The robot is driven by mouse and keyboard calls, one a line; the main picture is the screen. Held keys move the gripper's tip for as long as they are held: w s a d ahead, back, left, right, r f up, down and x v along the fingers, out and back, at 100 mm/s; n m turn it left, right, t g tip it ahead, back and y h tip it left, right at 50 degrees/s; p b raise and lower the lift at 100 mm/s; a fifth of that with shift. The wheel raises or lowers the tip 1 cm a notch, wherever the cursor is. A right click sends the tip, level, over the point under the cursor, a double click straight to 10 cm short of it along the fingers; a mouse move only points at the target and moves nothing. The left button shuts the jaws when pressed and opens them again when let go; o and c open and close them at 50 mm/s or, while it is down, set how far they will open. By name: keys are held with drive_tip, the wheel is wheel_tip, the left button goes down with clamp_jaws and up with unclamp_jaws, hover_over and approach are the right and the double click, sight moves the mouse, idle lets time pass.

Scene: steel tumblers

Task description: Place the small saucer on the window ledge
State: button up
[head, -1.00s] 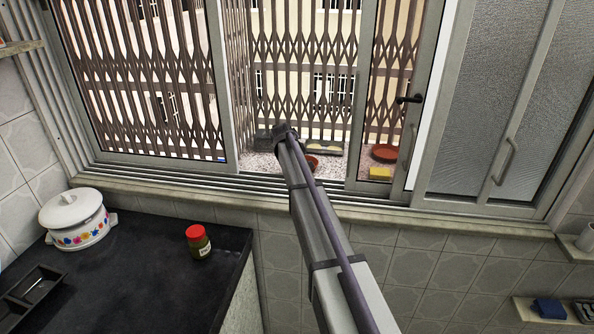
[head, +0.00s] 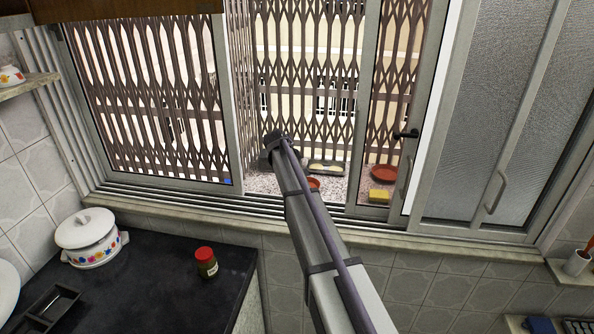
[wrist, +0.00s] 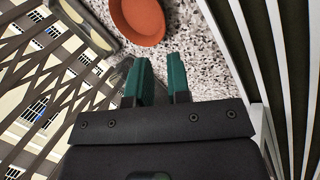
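A small terracotta saucer (head: 313,183) sits on the speckled stone ledge (head: 264,184) outside the open window, partly behind my arm in the head view. In the wrist view, an orange-brown saucer (wrist: 138,20), apparently the same one, lies on the speckled surface (wrist: 190,50) beyond my fingertips, cut off by the top edge. My gripper (wrist: 161,80) has green fingers a little apart, with nothing between them. It is apart from the saucer. In the head view my arm reaches through the window opening; its fingers are hidden there.
A larger terracotta saucer (head: 384,173), a yellow sponge (head: 379,196) and a dark tray (head: 328,168) are also on the ledge. Window frames and a metal grille (head: 320,60) bound the opening. A white pot (head: 88,240) and red-lidded jar (head: 206,262) stand on the dark counter (head: 150,285).

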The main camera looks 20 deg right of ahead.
drive_tip(key=s+a+m+y, duration=0.1)
drive_tip(key=s+a, duration=0.5)
drive_tip(key=s, duration=0.7)
drive_tip(key=s+a+m+g+y, duration=0.1)
drive_tip(key=s+a, duration=0.4)
drive_tip(key=s, duration=0.8)
drive_tip(key=s+a+m+g+y, duration=0.1)
drive_tip(key=s+a, duration=0.5)
drive_tip(key=s, duration=0.8)
drive_tip(key=shift+a+m+y, duration=0.35)
drive_tip(key=shift+m+y, duration=0.45)
drive_tip(key=shift+m, duration=0.4)
